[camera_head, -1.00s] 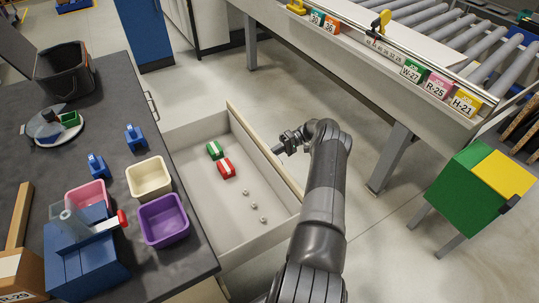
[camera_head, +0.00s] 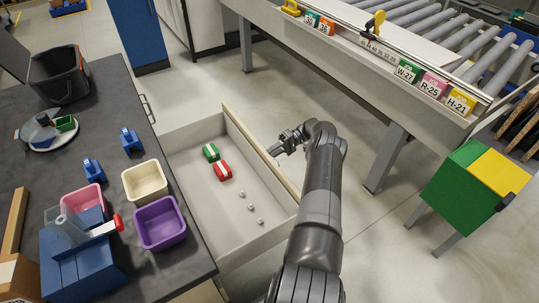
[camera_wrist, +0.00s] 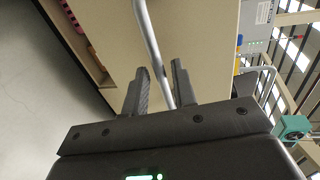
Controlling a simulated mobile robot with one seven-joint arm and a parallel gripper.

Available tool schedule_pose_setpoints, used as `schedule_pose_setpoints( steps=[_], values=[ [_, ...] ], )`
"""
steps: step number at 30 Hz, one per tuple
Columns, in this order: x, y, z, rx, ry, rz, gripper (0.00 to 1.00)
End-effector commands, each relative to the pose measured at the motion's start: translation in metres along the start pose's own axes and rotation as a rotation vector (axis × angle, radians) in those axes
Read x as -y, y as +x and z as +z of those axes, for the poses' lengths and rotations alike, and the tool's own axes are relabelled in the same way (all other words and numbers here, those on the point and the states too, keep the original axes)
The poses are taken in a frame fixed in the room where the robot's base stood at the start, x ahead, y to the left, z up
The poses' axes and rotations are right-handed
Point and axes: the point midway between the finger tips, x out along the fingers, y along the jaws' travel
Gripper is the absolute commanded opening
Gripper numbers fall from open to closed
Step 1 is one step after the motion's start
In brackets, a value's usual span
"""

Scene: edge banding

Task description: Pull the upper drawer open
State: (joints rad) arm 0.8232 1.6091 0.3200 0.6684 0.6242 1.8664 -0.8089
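The upper drawer (camera_head: 205,192) stands pulled well out of the dark-topped bench, its inside in plain view in the head view. A green block (camera_head: 211,152), a red block (camera_head: 222,170) and several small metal pieces (camera_head: 250,208) lie in it. My gripper (camera_head: 275,150) is outside the drawer's front panel (camera_head: 262,152). In the wrist view, my gripper (camera_wrist: 160,75) has its two fingers apart, one on each side of the metal bar handle (camera_wrist: 150,38). Gaps seem to show between bar and fingers. The handle is not clearly seen in the head view.
On the bench top (camera_head: 100,140) are a purple bin (camera_head: 160,223), a cream bin (camera_head: 145,181), a pink bin (camera_head: 80,203) and a black bucket (camera_head: 58,75). A roller conveyor (camera_head: 440,50) and a green-yellow box (camera_head: 475,185) stand right. Floor between is clear.

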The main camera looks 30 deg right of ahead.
Motion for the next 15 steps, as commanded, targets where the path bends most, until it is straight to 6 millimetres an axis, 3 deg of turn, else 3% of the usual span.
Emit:
schedule_pose_setpoints(
  steps=[13,15],
  values=[
    [-0.001,-0.032,0.001,-0.001,-0.001,0.001,0.25],
    [0.006,-0.035,0.0,0.0,-0.001,0.001,0.25]
  ],
)
